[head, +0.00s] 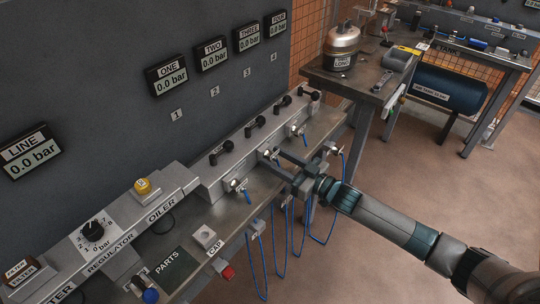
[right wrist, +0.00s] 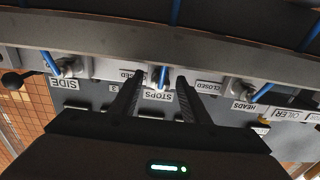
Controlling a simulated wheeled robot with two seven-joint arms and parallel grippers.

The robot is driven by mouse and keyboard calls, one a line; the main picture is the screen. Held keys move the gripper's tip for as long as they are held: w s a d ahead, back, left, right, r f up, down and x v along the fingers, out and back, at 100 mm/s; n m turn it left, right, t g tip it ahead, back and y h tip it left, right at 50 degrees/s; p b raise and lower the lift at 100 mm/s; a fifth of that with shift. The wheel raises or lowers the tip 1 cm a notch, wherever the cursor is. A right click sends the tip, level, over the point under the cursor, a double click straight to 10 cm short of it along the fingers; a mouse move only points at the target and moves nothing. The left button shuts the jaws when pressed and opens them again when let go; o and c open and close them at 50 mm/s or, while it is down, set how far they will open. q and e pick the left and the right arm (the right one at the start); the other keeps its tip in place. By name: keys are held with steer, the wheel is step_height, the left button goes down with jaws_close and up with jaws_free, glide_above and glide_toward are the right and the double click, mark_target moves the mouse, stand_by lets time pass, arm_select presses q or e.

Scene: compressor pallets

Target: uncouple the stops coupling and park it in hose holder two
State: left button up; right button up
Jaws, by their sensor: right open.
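The stops coupling (right wrist: 162,76), with its blue hose end, sits at its port above the STOPS label (right wrist: 159,97) in the right wrist view, where lettering appears upside down. My right gripper (right wrist: 155,88) is open, with one finger on each side of this coupling; I cannot tell whether either finger touches it. In the head view my right gripper (head: 271,155) reaches the front of the grey manifold (head: 215,180) and hides most of the coupling. Hose holder two cannot be picked out; no holder number is readable. My left gripper is not in view.
The heads coupling (right wrist: 245,89) and side coupling (right wrist: 66,67) flank the stops port. Blue hoses (head: 266,270) hang in loops below the bench edge. Black valve handles (head: 255,122) stand on the manifold. A cap block (head: 207,237) and parts label (head: 170,262) lie at front left.

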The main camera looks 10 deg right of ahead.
mark_target(277, 159)
jaws_close()
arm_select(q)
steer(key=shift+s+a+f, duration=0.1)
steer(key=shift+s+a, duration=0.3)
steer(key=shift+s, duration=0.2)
arm_select(e)
steer(key=shift+s+d, duration=0.1)
